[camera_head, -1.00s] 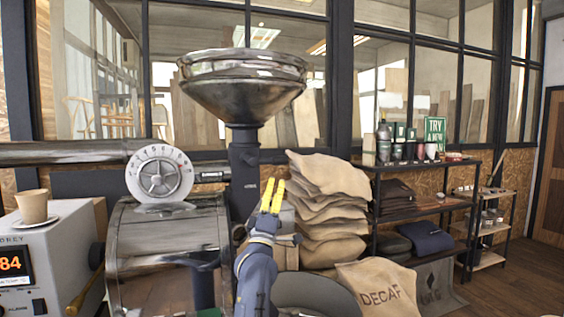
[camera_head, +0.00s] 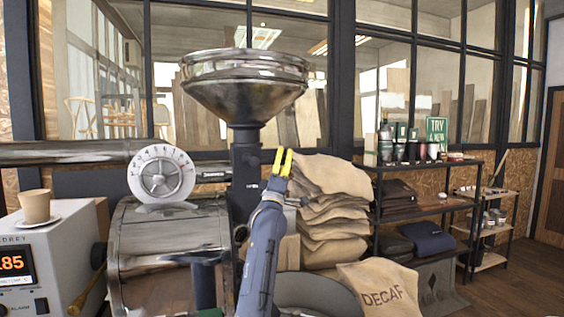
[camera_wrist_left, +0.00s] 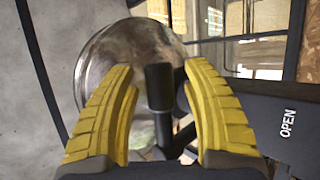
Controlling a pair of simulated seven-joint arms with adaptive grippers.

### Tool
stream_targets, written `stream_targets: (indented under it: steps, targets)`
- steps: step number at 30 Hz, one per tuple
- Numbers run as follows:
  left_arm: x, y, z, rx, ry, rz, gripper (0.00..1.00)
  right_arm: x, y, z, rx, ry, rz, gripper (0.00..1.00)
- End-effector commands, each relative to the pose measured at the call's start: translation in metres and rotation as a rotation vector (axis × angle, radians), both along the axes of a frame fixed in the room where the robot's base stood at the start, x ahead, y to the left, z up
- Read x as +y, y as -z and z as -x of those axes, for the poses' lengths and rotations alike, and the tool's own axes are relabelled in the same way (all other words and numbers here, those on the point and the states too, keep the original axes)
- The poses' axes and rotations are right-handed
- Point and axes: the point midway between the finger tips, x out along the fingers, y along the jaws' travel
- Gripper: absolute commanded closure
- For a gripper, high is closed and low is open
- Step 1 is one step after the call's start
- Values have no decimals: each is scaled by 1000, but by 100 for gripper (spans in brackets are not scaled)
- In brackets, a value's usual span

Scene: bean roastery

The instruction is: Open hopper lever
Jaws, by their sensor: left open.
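The hopper (camera_head: 243,85) is a shiny metal funnel on a dark column (camera_head: 245,170) above the roaster; its bowl (camera_wrist_left: 125,55) also shows in the left wrist view. A short black lever handle (camera_wrist_left: 159,88) shows between the two yellow fingers in the wrist view, with a thin dark rod below it. A dark housing (camera_wrist_left: 265,125) marked OPEN is at the right there. My left gripper (camera_head: 283,161) is open, just right of the column and below the funnel. Its fingers stand either side of the handle with gaps; I cannot make out the lever in the head view.
The roaster drum (camera_head: 170,245) and a round white dial (camera_head: 160,174) are left of the column. Stacked sacks (camera_head: 335,205) stand close behind and right of my gripper. A cup (camera_head: 35,205) sits on the grey machine at far left. A black shelf (camera_head: 425,208) is at right.

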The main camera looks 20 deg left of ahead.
Motion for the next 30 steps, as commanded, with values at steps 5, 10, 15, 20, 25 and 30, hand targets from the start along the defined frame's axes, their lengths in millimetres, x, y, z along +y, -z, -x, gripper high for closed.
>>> stream_targets:
  steps: [5, 10, 15, 20, 25, 30]
  targets:
    - [0, -1, 0, 0, 0, 0, 51, 0, 0, 0, 0, 0, 0, 56]
    - [0, -1, 0, 0, 0, 0, 55, 0, 0, 0, 0, 0, 0, 56]
    - [0, -1, 0, 0, 0, 0, 74, 0, 0, 0, 0, 0, 0, 56]
    - [0, -1, 0, 0, 0, 0, 93, -1, 0, 0, 0, -1, 1, 56]
    - [0, -1, 0, 0, 0, 0, 100, -1, 0, 0, 0, -1, 1, 56]
    - [0, -1, 0, 0, 0, -1, 100, -1, 0, 0, 0, -1, 1, 56]
